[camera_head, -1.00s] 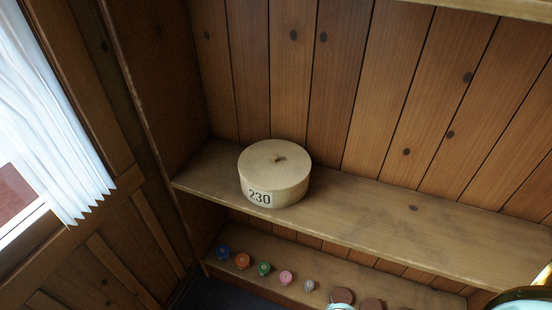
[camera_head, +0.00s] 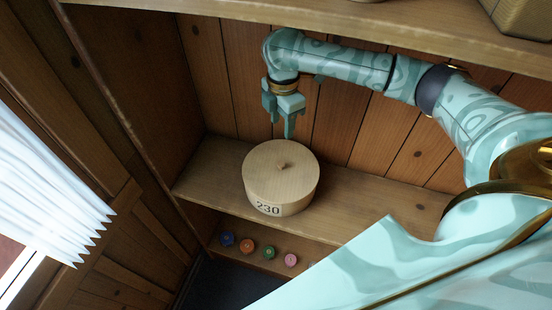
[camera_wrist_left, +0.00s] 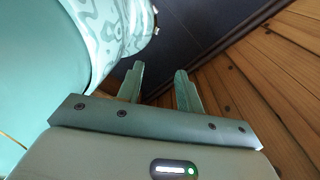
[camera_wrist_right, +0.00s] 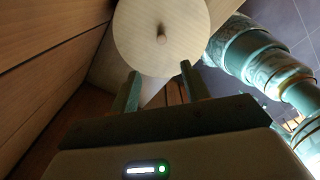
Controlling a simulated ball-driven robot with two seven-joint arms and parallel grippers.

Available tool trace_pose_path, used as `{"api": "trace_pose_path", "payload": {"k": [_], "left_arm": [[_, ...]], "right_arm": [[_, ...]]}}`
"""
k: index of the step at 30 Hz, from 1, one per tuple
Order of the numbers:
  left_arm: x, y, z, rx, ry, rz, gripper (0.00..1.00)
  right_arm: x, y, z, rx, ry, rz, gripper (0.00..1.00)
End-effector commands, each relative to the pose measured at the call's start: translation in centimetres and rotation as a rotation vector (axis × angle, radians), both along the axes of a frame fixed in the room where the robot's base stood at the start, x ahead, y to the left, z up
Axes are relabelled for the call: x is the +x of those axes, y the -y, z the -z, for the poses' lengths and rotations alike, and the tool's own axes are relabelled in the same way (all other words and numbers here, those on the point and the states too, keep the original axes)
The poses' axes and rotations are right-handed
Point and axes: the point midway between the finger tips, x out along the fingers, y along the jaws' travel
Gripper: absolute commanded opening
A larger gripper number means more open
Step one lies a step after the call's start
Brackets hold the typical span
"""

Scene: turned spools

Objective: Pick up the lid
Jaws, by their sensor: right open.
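The lid (camera_head: 265,172) is a pale round wooden disc with a small knob (camera_head: 282,165) in its middle. It sits on a round wooden box (camera_head: 296,204) marked 230, on the shelf. My right gripper (camera_head: 282,127) is open and empty, pointing down behind and above the lid, apart from it. In the right wrist view the lid (camera_wrist_right: 140,40) and its knob lie beyond the fingertips (camera_wrist_right: 160,72). My left gripper shows only in the left wrist view (camera_wrist_left: 159,70), its fingers apart with nothing between them, away from the box.
The shelf (camera_head: 375,204) has bare room right of the box. A plank wall stands behind and a side panel (camera_head: 140,95) at left. Another shelf (camera_head: 330,25) runs above my right arm. Several small coloured spools (camera_head: 247,246) stand on the shelf below. A white curtain (camera_head: 50,190) hangs at left.

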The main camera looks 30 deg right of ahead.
Motion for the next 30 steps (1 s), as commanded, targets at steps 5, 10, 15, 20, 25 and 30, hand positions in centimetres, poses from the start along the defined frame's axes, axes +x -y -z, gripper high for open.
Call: {"api": "trace_pose_path", "payload": {"k": [5, 10, 15, 20, 25, 30], "left_arm": [[-0.9, 0.0, 1.8, 0.000, -0.015, 0.000, 0.36], [-1.8, 0.1, 3.4, 0.000, -0.032, 0.000, 0.36], [-1.7, 0.3, 4.1, -0.002, -0.031, -0.001, 0.36], [-1.5, 0.3, 4.4, -0.003, -0.029, -0.001, 0.36], [-1.7, 0.3, 5.8, -0.004, -0.033, -0.001, 0.36], [-1.8, 0.3, 6.6, -0.003, -0.037, -0.001, 0.36]], "right_arm": [[-0.2, 0.1, 4.1, 0.000, -0.012, -0.001, 0.46], [-0.2, 0.0, 8.3, 0.001, -0.010, 0.000, 0.46], [-0.1, 0.0, 10.4, 0.001, -0.006, 0.000, 0.46], [-0.1, 0.0, 11.2, 0.001, -0.005, -0.001, 0.46], [-0.1, -0.1, 13.9, 0.002, -0.008, 0.000, 0.46], [-0.1, -0.1, 16.0, 0.000, -0.006, -0.001, 0.46]]}}
